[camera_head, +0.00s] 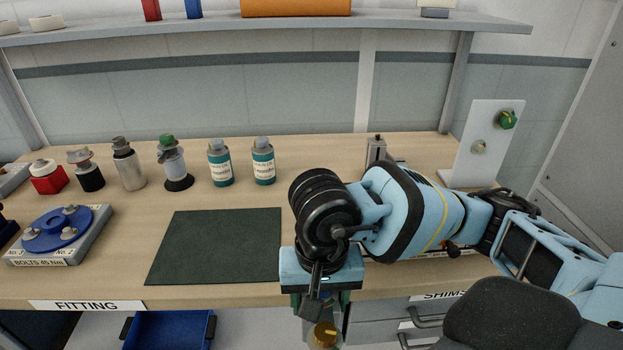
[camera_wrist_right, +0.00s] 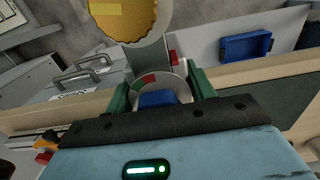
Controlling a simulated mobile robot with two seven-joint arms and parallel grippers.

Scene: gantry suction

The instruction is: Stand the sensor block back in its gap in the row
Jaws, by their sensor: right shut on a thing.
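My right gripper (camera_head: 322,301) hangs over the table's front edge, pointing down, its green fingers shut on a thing. The held thing (camera_head: 325,335), which I take to be the sensor block, has a grey body and a round gold face at its lower end. In the right wrist view the gold face (camera_wrist_right: 124,22) shows beyond the fingers, and my right gripper (camera_wrist_right: 160,88) is shut around a grey part. The fingers hide some of it. A grey upright block (camera_head: 376,150) stands behind my right arm, which hides what is around it. I see no clear gap. My left gripper is out of view.
Several bottles and fittings stand along the back, including a teal bottle (camera_head: 263,163). A dark green mat (camera_head: 215,245) lies empty left of my gripper. A blue bolt tray (camera_head: 57,229) is far left. A white panel (camera_head: 487,140) stands at the right. A shelf (camera_head: 270,22) crosses above.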

